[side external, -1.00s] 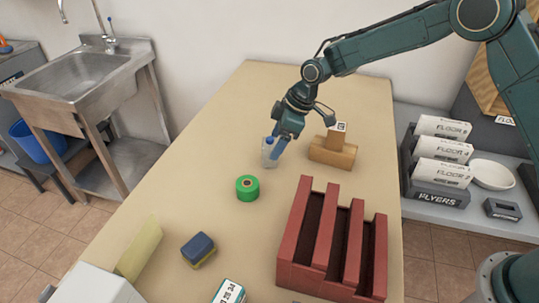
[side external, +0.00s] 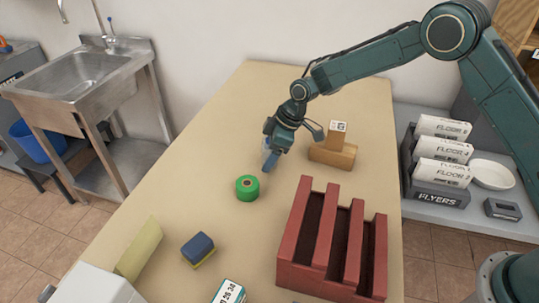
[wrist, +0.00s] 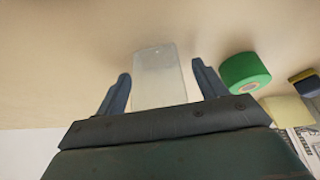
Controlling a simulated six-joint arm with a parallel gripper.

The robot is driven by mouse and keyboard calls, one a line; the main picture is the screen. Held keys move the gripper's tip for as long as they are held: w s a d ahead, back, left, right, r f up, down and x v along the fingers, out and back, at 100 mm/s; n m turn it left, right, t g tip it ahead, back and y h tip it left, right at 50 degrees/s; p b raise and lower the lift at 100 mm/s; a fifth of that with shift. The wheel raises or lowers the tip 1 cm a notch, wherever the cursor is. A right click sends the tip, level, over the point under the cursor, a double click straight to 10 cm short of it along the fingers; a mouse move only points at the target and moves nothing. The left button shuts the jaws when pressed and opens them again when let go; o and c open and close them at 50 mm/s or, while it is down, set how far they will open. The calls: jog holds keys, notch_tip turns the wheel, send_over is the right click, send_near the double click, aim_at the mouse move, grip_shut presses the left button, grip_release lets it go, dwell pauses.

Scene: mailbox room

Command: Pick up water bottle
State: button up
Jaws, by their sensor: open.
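The water bottle (wrist: 160,80) is a clear, pale, translucent body in the wrist view. It lies between the two fingers of my gripper (wrist: 161,68), with a gap visible on each side. The fingers are open and do not appear to press on it. In the side view my gripper (side external: 270,164) points down over the table behind the green tape roll, and its body and fingers hide most or all of the bottle.
A green tape roll (side external: 247,188) stands close by, nearer the camera. A brown wooden block piece (side external: 333,154) is to the right. A red slotted rack (side external: 300,238) and a blue-yellow sponge (side external: 198,249) are nearer the camera. The table's left far part (side external: 225,125) is clear.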

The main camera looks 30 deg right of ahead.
jog(key=c, duration=1.1)
jog(key=shift+o, duration=0.2)
jog(key=shift+r, duration=0.1)
notch_tip(320, 180, up, 20)
dwell(0.5)
